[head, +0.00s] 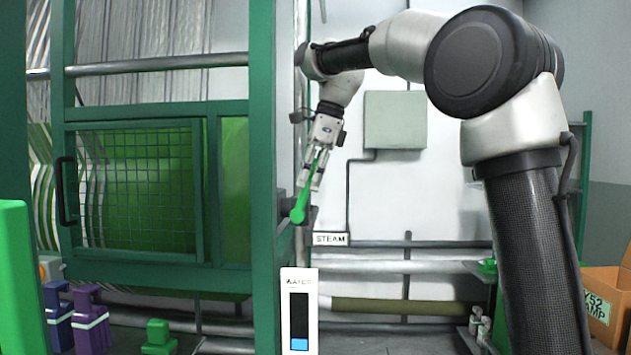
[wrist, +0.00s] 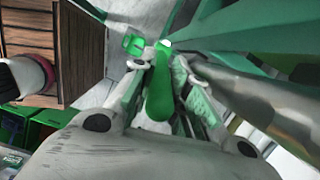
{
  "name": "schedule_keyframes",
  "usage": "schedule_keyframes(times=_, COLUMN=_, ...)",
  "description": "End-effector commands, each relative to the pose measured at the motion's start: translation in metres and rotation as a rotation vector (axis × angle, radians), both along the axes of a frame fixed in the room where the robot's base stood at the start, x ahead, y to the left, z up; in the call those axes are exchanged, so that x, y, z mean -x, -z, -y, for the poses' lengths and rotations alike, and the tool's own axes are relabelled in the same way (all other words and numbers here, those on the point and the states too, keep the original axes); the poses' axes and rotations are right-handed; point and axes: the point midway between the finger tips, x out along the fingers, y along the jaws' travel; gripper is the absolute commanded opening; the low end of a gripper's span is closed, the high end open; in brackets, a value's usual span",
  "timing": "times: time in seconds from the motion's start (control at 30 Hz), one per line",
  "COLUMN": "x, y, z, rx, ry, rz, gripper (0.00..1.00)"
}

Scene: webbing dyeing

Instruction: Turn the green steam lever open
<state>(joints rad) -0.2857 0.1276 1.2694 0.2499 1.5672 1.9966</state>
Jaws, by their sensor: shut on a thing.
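The green steam lever (head: 299,208) slants up and to the right beside the green frame post, with its thick rounded end at the bottom. My gripper (head: 314,176) comes down from above and is shut on the lever's upper part. In the wrist view the lever (wrist: 159,98) lies between the two fingers of my gripper (wrist: 165,85). The fingers hide part of its sides. The STEAM sign (head: 330,239) is just below and right of the lever.
The green machine frame (head: 262,180) stands close on the left, with a mesh door (head: 140,190). A WATER gauge (head: 299,310) is below. Pipes (head: 400,267) run along the back wall. A cardboard box (head: 604,290) is at the far right.

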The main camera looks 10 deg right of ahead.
Motion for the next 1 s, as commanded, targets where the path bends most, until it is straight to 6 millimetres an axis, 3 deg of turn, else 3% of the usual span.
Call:
schedule_keyframes(times=0.67, x=-0.0016, y=-0.0006, z=-0.0048, rx=0.053, ry=-0.001, rz=-0.019, gripper=0.0)
schedule_keyframes(times=0.7, x=-0.0015, y=-0.0006, z=-0.0048, rx=0.053, ry=-0.001, rz=-0.019, gripper=0.24)
schedule_keyframes(times=0.77, x=-0.0015, y=-0.0005, z=-0.0048, rx=0.053, ry=-0.001, rz=-0.019, gripper=0.35)
schedule_keyframes(times=1.0, x=-0.0011, y=-0.0099, z=-0.0027, rx=0.052, ry=-0.001, rz=-0.018, gripper=0.41)
